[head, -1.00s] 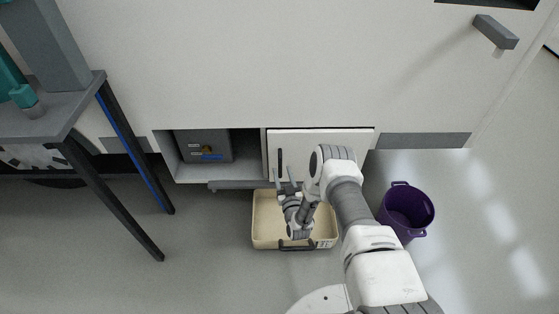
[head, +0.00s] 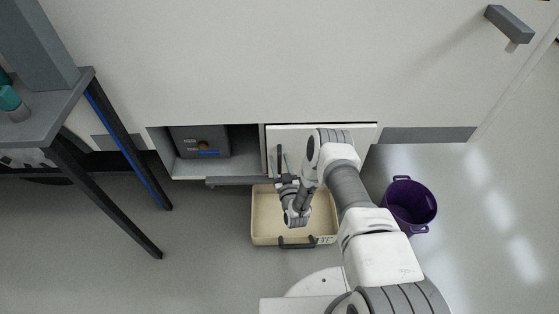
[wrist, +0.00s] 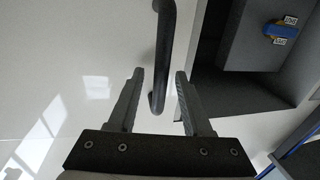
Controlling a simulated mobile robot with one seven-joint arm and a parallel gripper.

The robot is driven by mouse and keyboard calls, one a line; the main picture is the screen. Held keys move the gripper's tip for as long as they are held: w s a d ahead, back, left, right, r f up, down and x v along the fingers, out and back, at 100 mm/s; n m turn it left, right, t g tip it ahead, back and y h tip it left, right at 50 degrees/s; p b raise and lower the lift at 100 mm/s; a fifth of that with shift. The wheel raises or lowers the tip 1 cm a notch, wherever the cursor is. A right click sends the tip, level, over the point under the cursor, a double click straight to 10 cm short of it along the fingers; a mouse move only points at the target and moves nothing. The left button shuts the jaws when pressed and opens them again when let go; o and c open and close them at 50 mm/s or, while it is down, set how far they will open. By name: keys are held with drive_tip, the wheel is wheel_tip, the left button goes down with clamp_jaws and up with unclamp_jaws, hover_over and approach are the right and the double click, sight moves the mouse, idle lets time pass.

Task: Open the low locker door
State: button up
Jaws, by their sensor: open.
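The low locker door (head: 345,132) is a white panel on the right part of the low locker and looks shut. Its dark upright bar handle (head: 280,156) is near the door's left edge. In the wrist view the handle (wrist: 164,50) comes down from the top, its lower end appearing between my two fingers. My gripper (head: 285,180) is at the handle's lower part in the head view; its fingertips (wrist: 159,75) are apart with nothing clamped. I cannot tell whether a finger touches the bar. My arm hides the door's middle and lower right.
A beige tray (head: 262,225) lies on the floor below the door. A purple bucket (head: 410,205) stands to the right. A dark-legged table (head: 60,115) stands at left. Floor at lower left is clear.

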clamp_jaws()
idle(1.4)
